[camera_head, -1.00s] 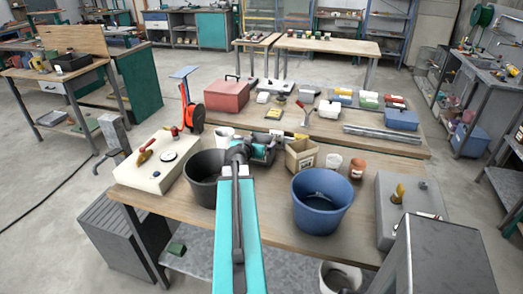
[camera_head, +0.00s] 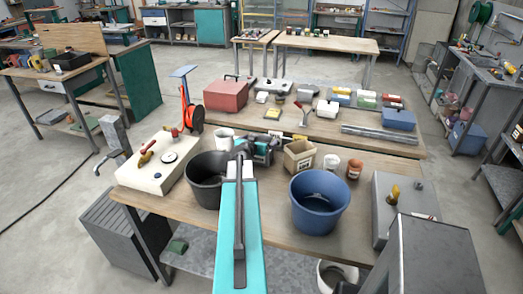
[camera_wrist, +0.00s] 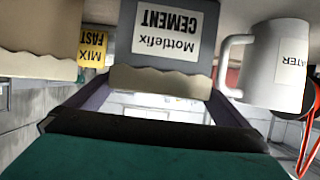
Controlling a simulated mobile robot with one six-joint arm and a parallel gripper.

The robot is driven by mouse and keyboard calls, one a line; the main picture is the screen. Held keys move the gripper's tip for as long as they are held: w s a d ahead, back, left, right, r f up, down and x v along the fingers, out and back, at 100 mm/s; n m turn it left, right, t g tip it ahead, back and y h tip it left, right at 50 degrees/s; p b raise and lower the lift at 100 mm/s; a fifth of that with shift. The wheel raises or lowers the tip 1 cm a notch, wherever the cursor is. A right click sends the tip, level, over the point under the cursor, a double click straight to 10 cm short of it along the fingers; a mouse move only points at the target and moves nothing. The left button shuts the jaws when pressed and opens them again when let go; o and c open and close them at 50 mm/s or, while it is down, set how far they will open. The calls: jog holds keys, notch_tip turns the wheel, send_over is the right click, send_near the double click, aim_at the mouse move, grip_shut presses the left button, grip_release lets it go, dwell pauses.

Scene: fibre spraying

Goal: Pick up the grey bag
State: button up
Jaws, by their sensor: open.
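The grey bag (camera_wrist: 165,32) fills the upper middle of the wrist view, which is upside down. My gripper (camera_wrist: 160,98) is open, with one finger to each side of the bag's rim. The bag appears just beyond the fingertips; I cannot tell whether they touch it. In the head view my gripper (camera_head: 263,150) is over the workbench between the black bucket and an open beige bag. It hides most or all of the grey bag there.
A black bucket (camera_head: 205,190) and a blue bucket (camera_head: 320,205) stand nearer on the workbench (camera_head: 265,228).

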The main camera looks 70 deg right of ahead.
dwell(0.4)
jog(key=c, duration=1.8)
jog(key=shift+r, duration=0.35)
